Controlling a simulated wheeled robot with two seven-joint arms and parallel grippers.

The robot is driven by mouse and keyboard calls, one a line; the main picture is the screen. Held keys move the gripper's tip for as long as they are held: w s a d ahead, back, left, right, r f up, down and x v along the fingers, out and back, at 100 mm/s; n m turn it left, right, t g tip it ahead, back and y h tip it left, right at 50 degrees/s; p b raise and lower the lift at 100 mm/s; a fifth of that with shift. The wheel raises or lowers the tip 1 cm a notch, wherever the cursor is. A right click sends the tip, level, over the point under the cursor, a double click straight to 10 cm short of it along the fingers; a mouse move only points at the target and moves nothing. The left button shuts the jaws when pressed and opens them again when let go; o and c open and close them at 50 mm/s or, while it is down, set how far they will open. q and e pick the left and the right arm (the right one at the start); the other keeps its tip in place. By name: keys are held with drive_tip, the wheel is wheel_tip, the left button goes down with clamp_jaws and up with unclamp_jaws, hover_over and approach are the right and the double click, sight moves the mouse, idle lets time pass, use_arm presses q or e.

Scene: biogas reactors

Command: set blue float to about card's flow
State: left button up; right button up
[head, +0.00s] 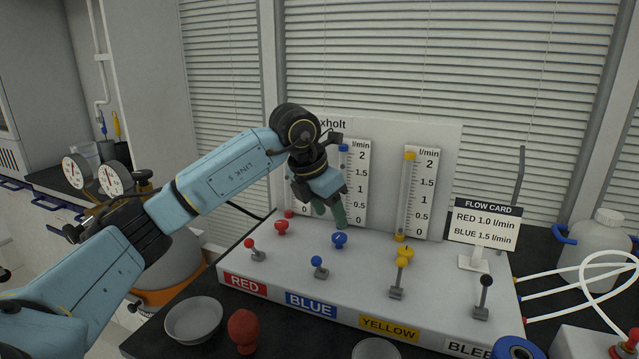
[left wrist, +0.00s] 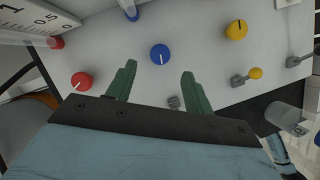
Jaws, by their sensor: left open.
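My left gripper (head: 330,222) is open, its green fingers pointing down just above the blue knob (head: 339,240). In the left wrist view the gripper (left wrist: 157,70) has the blue knob (left wrist: 160,54) just beyond and between its fingertips, with nothing held. The knob has a white pointer line. The blue tube (head: 344,170) stands behind with a scale up to 2 l/min. Its lower part is hidden by my gripper, and I cannot make out the blue float. The flow card (head: 484,226) reads red 1.0 and blue 1.5 l/min. My right gripper is not in view.
On the panel are a red knob (head: 281,228), a yellow knob (head: 404,256), a red lever (head: 252,247), a blue lever (head: 319,266) and a black lever (head: 485,285). A dish (head: 194,318) and a red object (head: 242,329) stand in front. White hoses (head: 580,277) run at right.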

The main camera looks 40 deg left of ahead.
use_arm(q)
drive_tip(key=p+v, duration=0.1)
drive_tip(key=v, duration=0.6)
drive_tip(key=shift+r, duration=0.15)
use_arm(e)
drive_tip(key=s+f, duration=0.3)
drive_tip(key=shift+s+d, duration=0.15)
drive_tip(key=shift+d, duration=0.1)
use_arm(q)
drive_tip(key=shift+s, duration=0.1)
drive_tip(key=shift+r, duration=0.1)
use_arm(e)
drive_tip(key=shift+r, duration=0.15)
